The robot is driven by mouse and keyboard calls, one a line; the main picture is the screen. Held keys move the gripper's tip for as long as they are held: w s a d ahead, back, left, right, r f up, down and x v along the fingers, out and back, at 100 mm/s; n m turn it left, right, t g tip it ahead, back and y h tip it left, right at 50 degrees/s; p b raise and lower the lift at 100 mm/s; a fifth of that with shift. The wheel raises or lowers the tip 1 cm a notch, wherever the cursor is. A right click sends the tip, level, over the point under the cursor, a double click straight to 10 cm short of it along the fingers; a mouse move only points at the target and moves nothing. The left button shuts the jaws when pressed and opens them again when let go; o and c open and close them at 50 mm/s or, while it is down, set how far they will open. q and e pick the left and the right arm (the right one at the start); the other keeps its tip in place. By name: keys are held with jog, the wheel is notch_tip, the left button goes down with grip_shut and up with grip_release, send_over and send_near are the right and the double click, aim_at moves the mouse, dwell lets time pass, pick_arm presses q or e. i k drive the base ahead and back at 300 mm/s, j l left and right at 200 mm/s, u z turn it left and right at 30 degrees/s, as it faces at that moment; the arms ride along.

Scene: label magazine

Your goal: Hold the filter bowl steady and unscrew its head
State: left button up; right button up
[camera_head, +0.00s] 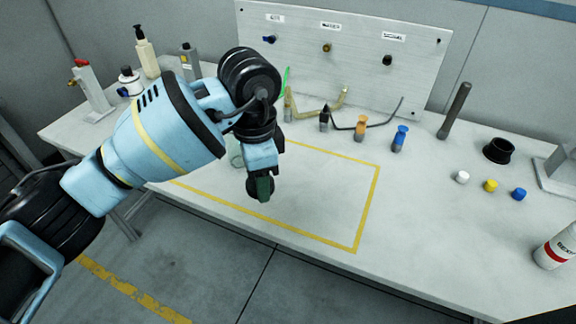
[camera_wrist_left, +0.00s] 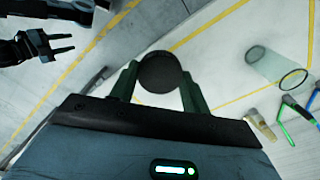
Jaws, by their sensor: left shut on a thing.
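My left gripper (camera_head: 263,188) is above the yellow-outlined area of the table. In the left wrist view its fingers (camera_wrist_left: 160,88) are shut on a dark round piece (camera_wrist_left: 160,70), which looks like the filter head. In the head view the gripper hides that piece. A clear cylinder, which looks like the filter bowl (camera_wrist_left: 268,66), is apart from the fingers, on the table at the right of the wrist view. In the head view only a sliver of it (camera_head: 236,156) shows behind my arm. My right gripper (camera_wrist_left: 72,42) is at the wrist view's upper left, open and empty.
A panel (camera_head: 340,45) with labelled ports stands at the back. Hose ends, including an orange (camera_head: 360,126) and a blue (camera_head: 399,138) one, stand before it. Small caps (camera_head: 490,186), a black ring (camera_head: 498,151) and a bottle (camera_head: 557,246) are on the right.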

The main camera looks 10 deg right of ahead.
aim_at(233, 146)
jog(key=i+j+z, duration=0.2)
jog(key=i+z, duration=0.3)
jog(key=i+j+z, duration=0.3)
jog(key=z, duration=0.15)
